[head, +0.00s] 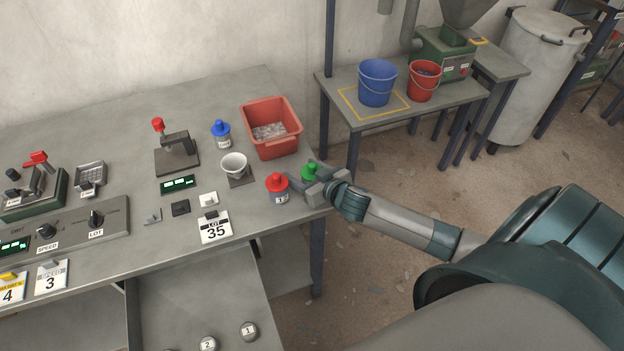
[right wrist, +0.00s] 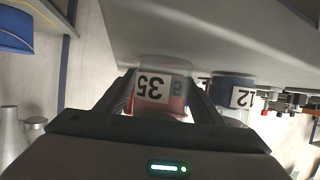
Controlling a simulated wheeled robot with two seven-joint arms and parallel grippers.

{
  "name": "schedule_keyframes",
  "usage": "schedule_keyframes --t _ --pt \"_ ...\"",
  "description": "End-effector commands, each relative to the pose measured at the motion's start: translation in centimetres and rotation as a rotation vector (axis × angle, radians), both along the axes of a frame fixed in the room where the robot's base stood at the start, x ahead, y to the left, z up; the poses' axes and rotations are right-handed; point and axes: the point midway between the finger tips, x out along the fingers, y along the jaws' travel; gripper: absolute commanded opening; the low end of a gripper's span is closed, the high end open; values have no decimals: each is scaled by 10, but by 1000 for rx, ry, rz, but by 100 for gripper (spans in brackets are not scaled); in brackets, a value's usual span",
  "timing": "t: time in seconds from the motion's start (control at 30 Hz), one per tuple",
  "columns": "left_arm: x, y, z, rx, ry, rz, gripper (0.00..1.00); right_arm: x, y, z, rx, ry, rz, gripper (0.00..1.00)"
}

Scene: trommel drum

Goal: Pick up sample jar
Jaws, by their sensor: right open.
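The picture is upside down, and red shows at the jar's lower part. A red-lidded jar (head: 278,188) stands just left of my fingers, and a blue-lidded jar (head: 221,134) stands farther back. My left gripper is not in view.
A red bin (head: 272,143) stands behind the jars. A white bowl (head: 234,162), a LOT 35 card (head: 215,230) and a press stand (head: 176,153) are left of them. Another jar labelled 12 (right wrist: 238,95) shows beside my fingers. The bench edge lies just right of the gripper.

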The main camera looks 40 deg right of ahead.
Motion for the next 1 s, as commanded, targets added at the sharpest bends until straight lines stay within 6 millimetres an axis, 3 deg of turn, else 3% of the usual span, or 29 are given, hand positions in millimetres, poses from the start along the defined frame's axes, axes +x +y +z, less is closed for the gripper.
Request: schedule_keyframes --t 0.2,0.4,0.77,1.0 --pt "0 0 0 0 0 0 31 0 0 0 0 0 0 61" --pt "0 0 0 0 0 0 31 0 0 0 0 0 0 17" --pt "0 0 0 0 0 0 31 0 0 2 0 -1 0 17" --pt "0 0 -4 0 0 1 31 0 -1 15 -2 -3 1 17"
